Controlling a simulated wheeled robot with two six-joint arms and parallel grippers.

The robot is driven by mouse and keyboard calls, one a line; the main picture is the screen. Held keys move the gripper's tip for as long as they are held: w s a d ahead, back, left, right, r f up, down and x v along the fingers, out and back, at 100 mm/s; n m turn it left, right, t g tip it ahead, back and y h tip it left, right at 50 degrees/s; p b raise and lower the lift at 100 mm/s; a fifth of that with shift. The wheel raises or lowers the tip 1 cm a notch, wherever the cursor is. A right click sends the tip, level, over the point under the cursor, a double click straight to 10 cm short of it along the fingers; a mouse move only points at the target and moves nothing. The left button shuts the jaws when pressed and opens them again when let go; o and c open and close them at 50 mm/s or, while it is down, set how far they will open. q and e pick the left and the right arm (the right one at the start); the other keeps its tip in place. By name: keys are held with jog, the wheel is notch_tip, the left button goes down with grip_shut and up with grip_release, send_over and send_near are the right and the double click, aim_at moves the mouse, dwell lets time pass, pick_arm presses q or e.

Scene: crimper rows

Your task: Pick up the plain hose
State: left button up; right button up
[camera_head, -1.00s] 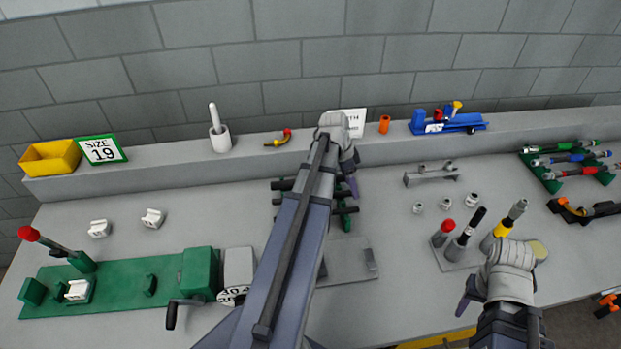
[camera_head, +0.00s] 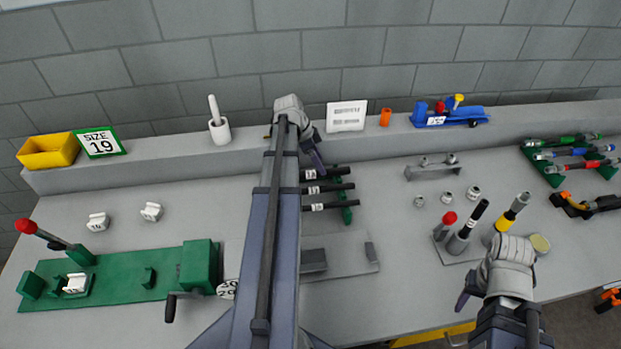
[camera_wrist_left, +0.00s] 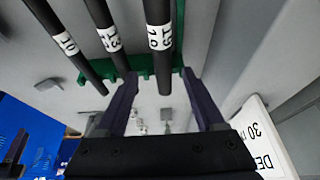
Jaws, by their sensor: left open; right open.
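Three plain black hoses with white number labels lie on a green rack (camera_head: 346,214) in mid-bench: a far hose (camera_head: 335,171), a middle hose (camera_head: 335,188) and a near hose (camera_head: 335,205). In the left wrist view the labels read 19 on the thickest hose (camera_wrist_left: 161,75), 13 on the middle one (camera_wrist_left: 100,20) and 10 on the other (camera_wrist_left: 75,55). My right gripper (camera_head: 464,296) is open and empty near the front right.
A sign (camera_head: 100,142) reads SIZE 19. A green crimping bench tool (camera_head: 130,280) stands at the left, with white numbered blocks (camera_head: 151,211) behind it. Hoses with coloured ends (camera_head: 575,168) lie at the right. Upright tools (camera_head: 468,230) stand near my right gripper. A white card (camera_head: 346,116) stands on the ledge.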

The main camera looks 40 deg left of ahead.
pick_arm(q)
jog(key=shift+w+b+x, duration=0.1)
jog(key=shift+b+x, duration=1.1)
jog(key=shift+x, duration=0.1)
jog(key=shift+w+b+x, duration=0.15)
jog(key=shift+b+x, duration=1)
jog(key=shift+x, duration=0.2)
jog(key=shift+r, duration=0.15)
jog(key=shift+c, duration=0.3)
grip_shut()
